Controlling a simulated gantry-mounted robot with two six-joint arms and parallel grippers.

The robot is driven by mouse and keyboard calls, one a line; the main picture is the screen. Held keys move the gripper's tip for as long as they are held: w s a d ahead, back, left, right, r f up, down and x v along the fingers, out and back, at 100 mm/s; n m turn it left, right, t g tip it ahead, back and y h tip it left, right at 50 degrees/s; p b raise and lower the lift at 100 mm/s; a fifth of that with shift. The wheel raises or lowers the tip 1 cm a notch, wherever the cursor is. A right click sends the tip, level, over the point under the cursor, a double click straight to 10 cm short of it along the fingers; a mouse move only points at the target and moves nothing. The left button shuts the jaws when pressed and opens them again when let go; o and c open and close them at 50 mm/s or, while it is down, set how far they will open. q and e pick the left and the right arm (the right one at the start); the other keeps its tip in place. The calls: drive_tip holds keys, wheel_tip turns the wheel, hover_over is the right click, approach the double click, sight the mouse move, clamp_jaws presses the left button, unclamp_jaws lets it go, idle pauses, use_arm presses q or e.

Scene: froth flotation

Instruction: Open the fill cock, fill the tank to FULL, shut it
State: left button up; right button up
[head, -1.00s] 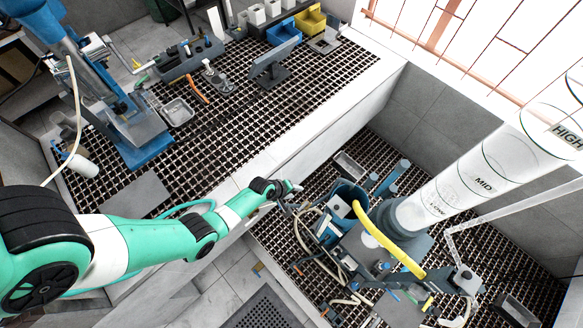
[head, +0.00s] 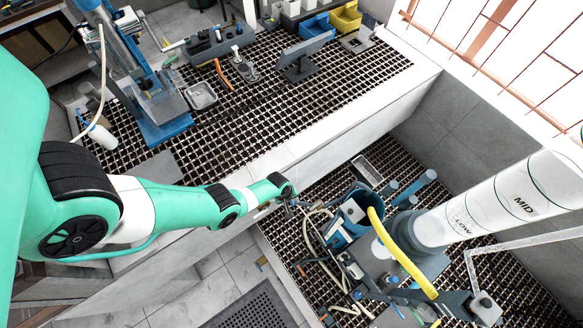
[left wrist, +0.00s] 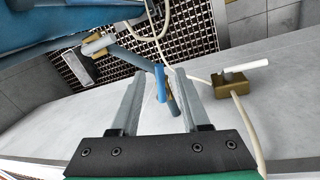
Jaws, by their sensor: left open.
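A clear cylinder (head: 490,207) with LOW and MID marks leans across the right of the head view. I cannot make out a liquid level in it. I see no label naming the fill cock. In the left wrist view, a blue lever (left wrist: 161,86) on a grey-blue rod shows between the fingers of my left gripper (left wrist: 157,75). The fingers are apart, and I cannot tell whether they touch it. A brass valve block with a white handle (left wrist: 245,74) is to the right of the fingers. Another white handle (left wrist: 98,46) is at upper left. My left gripper (head: 292,204) is small in the head view.
A blue tub (head: 348,232) and a yellow hose (head: 398,255) stand beside the cylinder. Pale hoses lie loose near my gripper. A white ledge (head: 330,140) separates the upper grating bench from the lower grating. A grey monitor (head: 303,64) stands on the bench.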

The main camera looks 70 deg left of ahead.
use_arm(q)
drive_tip(key=shift+w+f, duration=0.15)
drive_tip(key=shift+f, duration=0.45)
use_arm(e)
drive_tip(key=shift+f, duration=0.5)
use_arm(q)
drive_tip(key=shift+c, duration=0.3)
clamp_jaws()
